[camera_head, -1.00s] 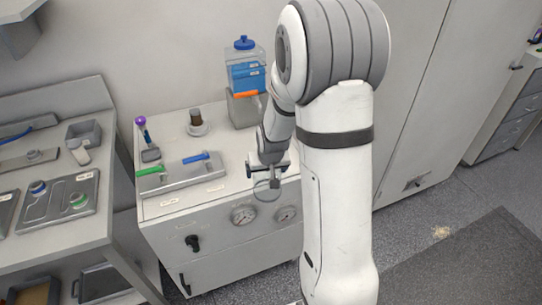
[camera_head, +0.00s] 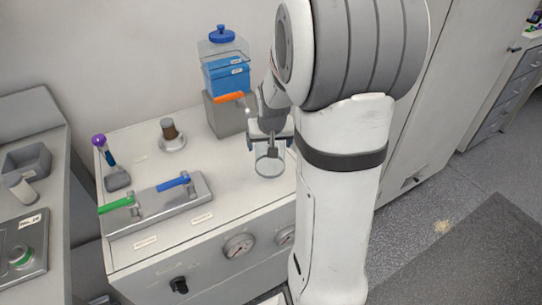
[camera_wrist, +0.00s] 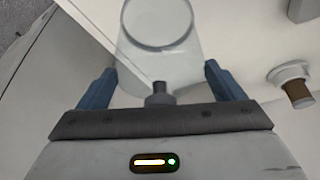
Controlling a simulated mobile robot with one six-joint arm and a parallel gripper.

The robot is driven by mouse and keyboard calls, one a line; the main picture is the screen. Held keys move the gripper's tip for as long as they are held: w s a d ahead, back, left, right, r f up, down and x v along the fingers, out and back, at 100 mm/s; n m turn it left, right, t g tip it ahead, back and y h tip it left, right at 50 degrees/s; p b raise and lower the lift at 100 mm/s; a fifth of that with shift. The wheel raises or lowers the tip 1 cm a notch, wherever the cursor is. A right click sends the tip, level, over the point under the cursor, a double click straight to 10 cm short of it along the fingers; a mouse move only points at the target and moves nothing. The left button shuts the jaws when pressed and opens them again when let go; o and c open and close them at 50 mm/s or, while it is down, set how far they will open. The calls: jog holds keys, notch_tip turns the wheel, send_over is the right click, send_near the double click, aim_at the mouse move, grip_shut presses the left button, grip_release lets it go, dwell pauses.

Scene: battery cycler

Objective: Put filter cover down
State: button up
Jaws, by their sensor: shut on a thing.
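The filter cover (camera_head: 269,168) is a clear, round-rimmed cup with a grey knob. My gripper (camera_head: 270,134) is shut on it and holds it over the right part of the white bench top, behind the gauges. In the wrist view the clear cover (camera_wrist: 160,48) lies between the two blue-grey fingers of my gripper (camera_wrist: 160,82), with its knob close to the palm. Whether the cover touches the bench top cannot be told. A brown filter (camera_head: 169,129) stands uncovered on a round white base (camera_head: 172,145) to the left; both also show at the right of the wrist view.
A blue-filled bottle (camera_head: 226,78) on a grey block (camera_head: 228,119), with an orange handle (camera_head: 229,98), stands behind my gripper. A plate (camera_head: 160,205) with green and blue valve handles lies at the front left, near a purple-topped tool (camera_head: 105,150). Bench top between filter and plate is clear.

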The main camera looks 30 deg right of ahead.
jog(key=shift+s+f, duration=0.1)
jog(key=shift+f, duration=2.05)
jog(key=o, duration=1.1)
jog(key=shift+f, duration=0.1)
jog(key=shift+c, duration=0.2)
jog(key=v, duration=1.1)
jog(key=shift+s+r, duration=0.1)
jog(key=shift+r, duration=0.3)
jog(key=s+a+r+n+g+y, duration=0.1)
jog(key=s+a+n, duration=0.3)
jog(key=s+a, duration=0.8)
jog(key=s, duration=0.3)
jog(key=shift+s+a+r+g+y, duration=0.2)
jog(key=shift+s+r+g+y, duration=0.1)
jog(key=shift+s+r, duration=0.05)
jog(key=shift+r+p, duration=0.2)
jog(key=shift+p, duration=0.15)
